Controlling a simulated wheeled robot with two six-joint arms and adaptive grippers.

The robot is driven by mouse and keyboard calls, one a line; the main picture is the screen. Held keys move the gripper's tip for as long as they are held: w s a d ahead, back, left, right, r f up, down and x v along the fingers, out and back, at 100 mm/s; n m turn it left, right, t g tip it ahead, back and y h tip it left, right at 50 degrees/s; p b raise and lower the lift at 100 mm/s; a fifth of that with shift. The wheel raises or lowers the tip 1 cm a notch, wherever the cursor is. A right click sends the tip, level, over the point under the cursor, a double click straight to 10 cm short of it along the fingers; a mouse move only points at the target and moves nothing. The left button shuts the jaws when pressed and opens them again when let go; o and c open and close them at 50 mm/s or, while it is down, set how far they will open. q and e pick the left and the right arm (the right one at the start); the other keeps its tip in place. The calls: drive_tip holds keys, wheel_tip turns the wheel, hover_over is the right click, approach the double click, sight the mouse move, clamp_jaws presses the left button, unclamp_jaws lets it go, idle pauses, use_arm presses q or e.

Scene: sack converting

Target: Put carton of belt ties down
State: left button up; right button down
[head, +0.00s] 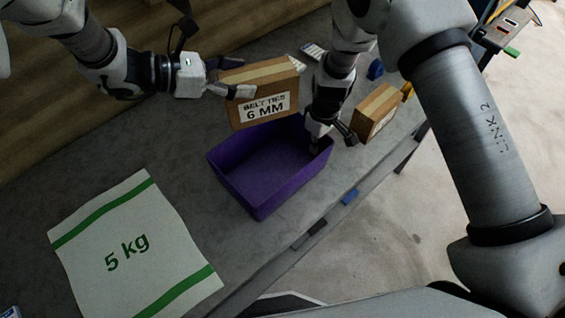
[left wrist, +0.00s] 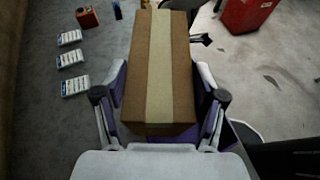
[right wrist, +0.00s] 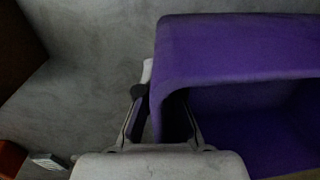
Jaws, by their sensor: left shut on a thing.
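The carton of belt ties (head: 262,92), a brown box labelled "BELT TIES 6 MM", is upright at the far rim of the purple bin (head: 235,185). My left gripper (head: 236,84) is shut on it; in the left wrist view the carton (left wrist: 160,80) sits between both fingers. I cannot tell whether its underside touches anything. My right gripper (head: 333,138) is at the bin's right corner, its fingers apart on either side of the bin wall. The right wrist view also shows the bin wall (right wrist: 230,50) between those fingers.
A smaller brown carton (head: 375,112) stands right of the bin. A white "5 kg" sack (head: 132,245) lies at the front left of the grey table. Several white-and-blue packs (left wrist: 72,60) and an orange item (left wrist: 87,17) lie beyond. A red container (left wrist: 248,12) shows there too.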

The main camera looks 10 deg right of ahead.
sight(236, 117)
use_arm(q)
drive_tip(key=s+a+f+n+t, duration=0.1)
drive_tip(key=f, duration=0.1)
drive_tip(key=s+a+f+n+t+y, duration=0.1)
drive_tip(key=s+f+t, duration=0.1)
drive_tip(key=s+a+f+n+t+y, duration=0.1)
drive_tip(key=f+n, duration=0.1)
drive_tip(key=shift+s+f, duration=0.1)
drive_tip(key=shift+s, duration=0.2)
wheel_tip(236, 117, down, 10)
drive_tip(key=shift+d, duration=0.2)
drive_tip(key=shift+s+f, duration=0.1)
drive_tip(key=shift+f, duration=0.05)
drive_tip(key=shift+f, duration=0.35)
drive_tip(key=o, duration=1.8)
